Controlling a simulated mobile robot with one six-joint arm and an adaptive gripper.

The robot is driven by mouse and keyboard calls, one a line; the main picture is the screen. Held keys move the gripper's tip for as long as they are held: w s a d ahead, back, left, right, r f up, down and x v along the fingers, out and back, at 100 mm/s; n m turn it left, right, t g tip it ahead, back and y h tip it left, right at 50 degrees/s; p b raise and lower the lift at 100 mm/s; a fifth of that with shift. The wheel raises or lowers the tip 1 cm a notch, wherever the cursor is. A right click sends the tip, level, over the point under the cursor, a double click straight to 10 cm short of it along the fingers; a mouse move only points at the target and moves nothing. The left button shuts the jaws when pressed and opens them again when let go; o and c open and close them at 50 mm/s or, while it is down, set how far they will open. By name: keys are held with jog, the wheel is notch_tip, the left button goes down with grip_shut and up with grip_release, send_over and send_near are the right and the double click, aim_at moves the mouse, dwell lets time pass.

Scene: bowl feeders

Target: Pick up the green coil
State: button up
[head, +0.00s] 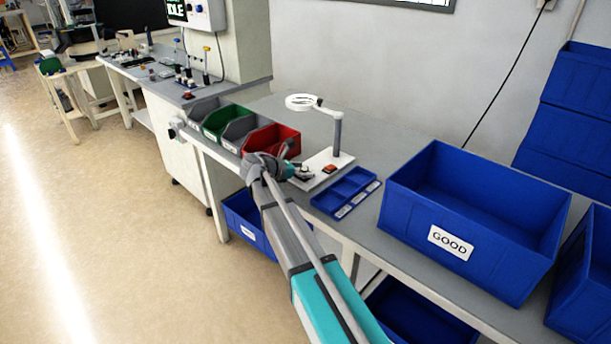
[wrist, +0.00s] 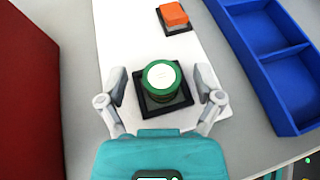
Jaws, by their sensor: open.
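The green coil (wrist: 162,82) is a short green cylinder with a white round top. In the wrist view it sits on a dark square base on a white plate (wrist: 117,28). My gripper (wrist: 163,88) is open, with one finger to the left of the coil and one to the right. Gaps show between the fingers and the coil. In the head view my gripper (head: 303,172) is low over the front of the white plate, and the coil is too small and covered there to make out clearly.
An orange block (wrist: 173,14) on a dark base stands beyond the coil. A blue divided tray (wrist: 270,62) lies right of the plate and a red bin (head: 272,139) left. A ring lamp (head: 302,102) rises behind. A large blue GOOD bin (head: 478,258) stands farther right.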

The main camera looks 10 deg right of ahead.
aim_at(304, 168)
jog(key=shift+d, duration=0.15)
dwell(0.4)
grip_shut()
jog(key=shift+r, duration=0.15)
dwell(0.4)
notch_tip(304, 168, up, 3)
jog(key=p, duration=0.3)
jog(key=s+a+r+p, duration=0.3)
jog(key=s+r+p, duration=0.6)
jog(key=s, duration=0.4)
jog(key=shift+s+a+r+p, duration=0.15)
jog(key=shift+s+r+p, duration=0.2)
jog(key=shift+p, duration=0.2)
